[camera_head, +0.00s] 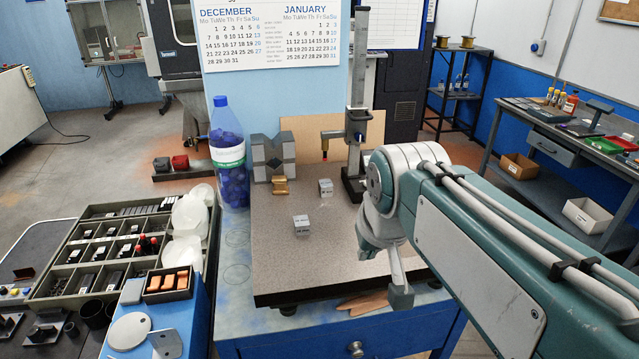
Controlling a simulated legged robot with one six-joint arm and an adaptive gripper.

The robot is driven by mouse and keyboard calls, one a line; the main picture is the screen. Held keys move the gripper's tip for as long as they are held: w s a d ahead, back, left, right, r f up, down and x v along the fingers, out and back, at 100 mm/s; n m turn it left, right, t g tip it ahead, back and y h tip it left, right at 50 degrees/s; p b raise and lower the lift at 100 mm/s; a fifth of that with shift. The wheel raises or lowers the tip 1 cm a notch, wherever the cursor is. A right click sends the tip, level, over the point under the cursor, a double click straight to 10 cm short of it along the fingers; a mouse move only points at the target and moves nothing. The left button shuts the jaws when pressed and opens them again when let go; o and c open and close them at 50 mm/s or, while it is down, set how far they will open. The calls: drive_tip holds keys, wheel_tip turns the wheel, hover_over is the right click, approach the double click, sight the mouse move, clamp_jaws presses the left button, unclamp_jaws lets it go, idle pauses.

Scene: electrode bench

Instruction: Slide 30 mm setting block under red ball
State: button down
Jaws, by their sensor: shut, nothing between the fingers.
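Two small grey blocks with dark markings stand apart on the granite plate (280,272): a rear block (325,188) and a front block (302,225). The markings are too small to read, so I cannot tell which is the 30 mm block. The small red ball (325,156) hangs at the end of a side arm on the stand (355,140), above and a little behind the rear block. My gripper (368,252) is partly hidden by my own wrist. It is low over the plate's right side, to the right of both blocks, shut and empty.
A grey V-block (272,155) and a brass piece (281,186) stand at the plate's back left, near a blue-capped bottle (226,150). A compartment tray (110,245) lies left. The plate's front left is clear. My arm covers the right side.

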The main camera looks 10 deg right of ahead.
drive_tip(key=w+r, duration=0.2)
drive_tip(key=w, duration=0.7)
drive_tip(key=g, duration=0.1)
approach(327, 200)
drive_tip(key=s+r, duration=0.2)
drive_tip(key=s, duration=0.2)
drive_tip(key=shift+g, duration=0.3)
drive_tip(key=x, duration=0.9)
drive_tip(key=shift+w+f, duration=0.1)
drive_tip(key=w, duration=0.3)
drive_tip(key=shift+f, duration=0.3)
drive_tip(key=shift+w, duration=0.6)
